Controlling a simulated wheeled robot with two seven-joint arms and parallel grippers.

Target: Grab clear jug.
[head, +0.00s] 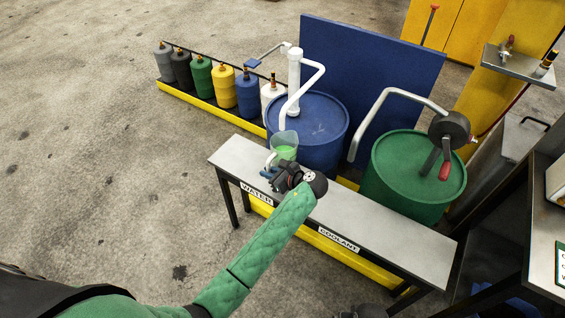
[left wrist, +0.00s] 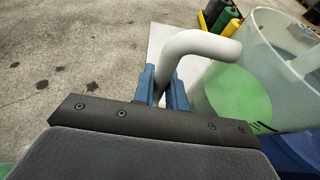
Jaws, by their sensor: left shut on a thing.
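The clear jug (head: 284,142) stands at the far left part of the grey bench in the head view, by the blue drum, with a green patch showing through its wall. Its wall fills the right of the left wrist view (left wrist: 262,70), with a pale handle (left wrist: 200,42) reaching left. My left gripper (head: 270,171) is at the jug's near side. In the left wrist view its blue fingers (left wrist: 168,88) are shut around the handle. I cannot tell if the jug's base touches the bench. My right gripper is not clearly visible.
The bench (head: 240,155) carries WATER and COOLANT labels. Behind it stand a blue drum (head: 325,125) with white pipe and a green drum (head: 410,170) with a hand-crank pump (head: 450,135). Several coloured cylinders (head: 223,85) line a yellow-edged tray at back left. Open floor lies left.

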